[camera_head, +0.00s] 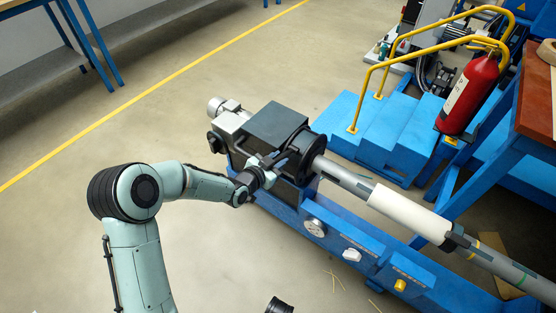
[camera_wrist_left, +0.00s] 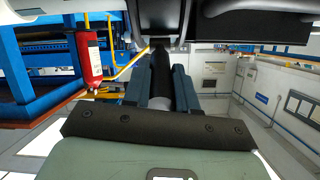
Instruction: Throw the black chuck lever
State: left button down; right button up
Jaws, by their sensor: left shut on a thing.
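The black chuck lever (camera_wrist_left: 161,72) shows in the left wrist view as a dark rod between the two blue-grey fingers. My left gripper (camera_head: 278,160) is at the front of the dark round chuck (camera_head: 305,151) on the winder's headstock (camera_head: 277,124). In the left wrist view the left gripper (camera_wrist_left: 161,88) is shut on the lever, one finger on each side. In the head view the gripper and wrist mostly hide the lever.
A grey shaft with a white sleeve (camera_head: 408,213) runs from the chuck to the lower right over the blue machine bed (camera_head: 335,243). Blue steps (camera_head: 385,135) with yellow rails and a red fire extinguisher (camera_head: 468,95) stand behind. The floor at left is clear.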

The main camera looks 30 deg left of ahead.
pick_arm(q)
jog(key=shift+f, duration=0.1)
jog(key=c, duration=0.9)
grip_release()
jog(key=p+v, duration=0.3)
jog(key=v, duration=1)
jog(key=shift+s+p, duration=0.2)
jog(key=shift+p, duration=0.15)
pick_arm(e)
jog(key=s+a+r+g, duration=0.1)
jog(key=s+a+r, duration=0.1)
jog(key=s+r, duration=0.1)
jog(key=shift+s+a+r+y, duration=0.15)
jog(key=shift+a+r+y, duration=0.15)
jog(key=shift+r, duration=0.4)
